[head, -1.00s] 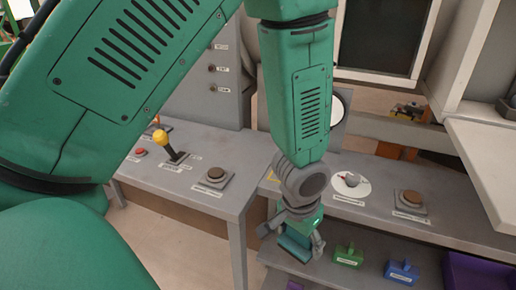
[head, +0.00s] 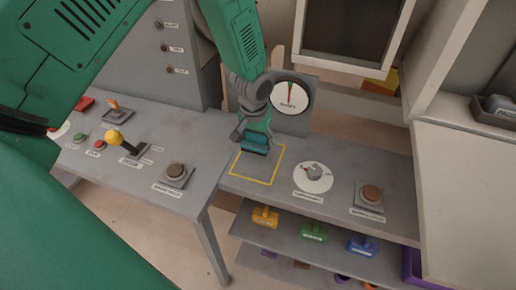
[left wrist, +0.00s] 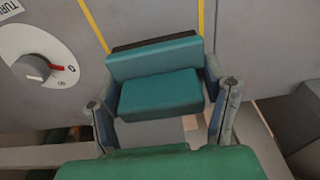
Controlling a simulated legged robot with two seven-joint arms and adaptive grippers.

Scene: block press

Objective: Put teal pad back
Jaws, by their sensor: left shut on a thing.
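My left gripper (head: 254,130) is shut on the teal pad (head: 255,145), a block with a stepped shape. It holds the pad at the back edge of the yellow-outlined square (head: 262,179) on the grey worktop. Whether the pad touches the worktop, I cannot tell. In the left wrist view, the teal pad (left wrist: 160,93) sits between the two grey fingers, with yellow lines on the grey surface beyond it. My right gripper is in neither view.
A round dial (head: 313,177) and a brown button (head: 370,195) stand right of the square. A gauge (head: 290,93) stands behind it. On the shelf below are yellow (head: 265,216), green (head: 314,232) and blue (head: 361,245) labelled pieces.

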